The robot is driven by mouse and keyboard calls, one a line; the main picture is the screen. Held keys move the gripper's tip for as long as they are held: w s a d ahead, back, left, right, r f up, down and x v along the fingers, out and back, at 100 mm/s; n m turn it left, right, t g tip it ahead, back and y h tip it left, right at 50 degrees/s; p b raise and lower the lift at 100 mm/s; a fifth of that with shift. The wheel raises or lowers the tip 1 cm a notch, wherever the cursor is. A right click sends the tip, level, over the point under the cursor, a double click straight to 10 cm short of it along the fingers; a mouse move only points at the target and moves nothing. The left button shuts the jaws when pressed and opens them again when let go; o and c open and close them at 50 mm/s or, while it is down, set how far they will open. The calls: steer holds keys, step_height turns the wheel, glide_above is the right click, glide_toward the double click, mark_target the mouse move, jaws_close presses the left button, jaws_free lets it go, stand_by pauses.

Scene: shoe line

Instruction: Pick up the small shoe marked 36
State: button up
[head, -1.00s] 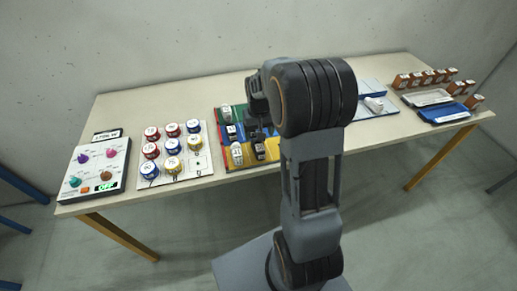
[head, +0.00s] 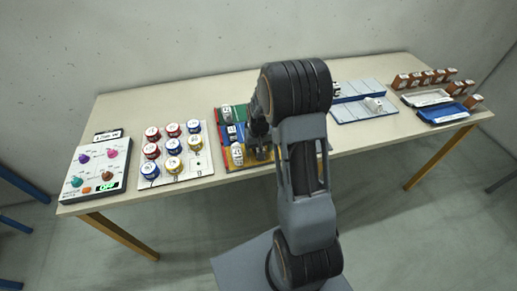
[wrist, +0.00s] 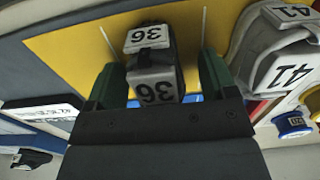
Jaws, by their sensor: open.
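The small shoe marked 36 (wrist: 155,78) sits on a yellow area (wrist: 75,50) in the wrist view, with white labels on a dark grey and pale body. My gripper (wrist: 157,80) is open, with one green finger on each side of the shoe. I cannot tell whether the fingers touch it. In the head view my gripper (head: 259,146) is low over the front part of the coloured board (head: 215,136), and it hides most of the shoe there.
More shoes (head: 226,112) stand on the board's left side. A panel with round coloured pieces (head: 203,161) and a knob box (head: 118,178) lie left; blue-edged trays (head: 350,113) lie right.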

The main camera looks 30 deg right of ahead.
steer(key=c, duration=1)
